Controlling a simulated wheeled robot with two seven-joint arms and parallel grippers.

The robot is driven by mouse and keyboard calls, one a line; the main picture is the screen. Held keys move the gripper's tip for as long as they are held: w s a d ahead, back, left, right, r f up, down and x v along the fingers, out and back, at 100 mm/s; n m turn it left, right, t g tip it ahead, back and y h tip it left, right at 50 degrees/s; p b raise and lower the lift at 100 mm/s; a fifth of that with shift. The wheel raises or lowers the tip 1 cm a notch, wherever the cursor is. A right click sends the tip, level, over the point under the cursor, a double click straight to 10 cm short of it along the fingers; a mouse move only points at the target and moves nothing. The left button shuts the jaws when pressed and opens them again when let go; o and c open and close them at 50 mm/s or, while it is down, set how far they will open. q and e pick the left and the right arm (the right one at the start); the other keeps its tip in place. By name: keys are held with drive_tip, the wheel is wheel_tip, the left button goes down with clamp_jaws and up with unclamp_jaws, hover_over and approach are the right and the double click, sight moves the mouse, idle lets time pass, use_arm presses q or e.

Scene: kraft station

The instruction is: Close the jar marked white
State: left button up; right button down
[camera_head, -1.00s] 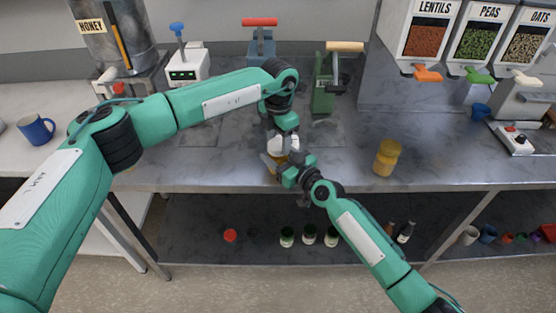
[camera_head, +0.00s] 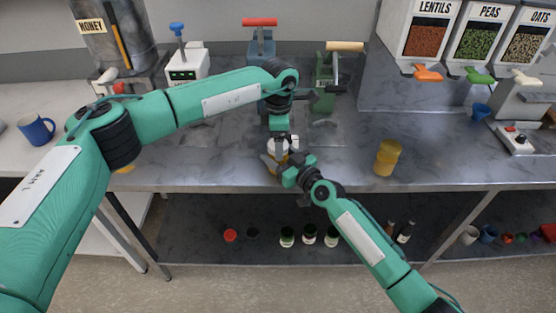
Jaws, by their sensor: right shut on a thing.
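A jar (camera_head: 272,166) with yellowish contents stands near the front edge of the counter, mostly hidden by my grippers. A white part, apparently its lid, shows at its top; I cannot tell how it is seated. My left gripper (camera_head: 279,142) points down directly over the jar's top; its fingers are too small and covered to tell their opening. My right gripper (camera_head: 287,167) reaches in from the front right and is shut on the jar's side. No marking on the jar is readable.
A yellow jar (camera_head: 388,158) stands to the right on the counter. A green press (camera_head: 323,85) and a blue press (camera_head: 261,50) stand behind. A yellow piece (camera_head: 125,169) shows beneath my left arm. A blue mug (camera_head: 36,130) is far left. Counter between the jars is clear.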

use_arm(q)
wheel_tip(320, 180, up, 12)
idle(0.4)
use_arm(e)
drive_tip(key=shift+c, duration=1.9)
unclamp_jaws()
use_arm(q)
drive_tip(key=shift+f+b, duration=1.15)
use_arm(e)
drive_tip(key=v, duration=1.3)
drive_tip(key=shift+s+d, duration=0.25)
drive_tip(key=shift+s, duration=0.05)
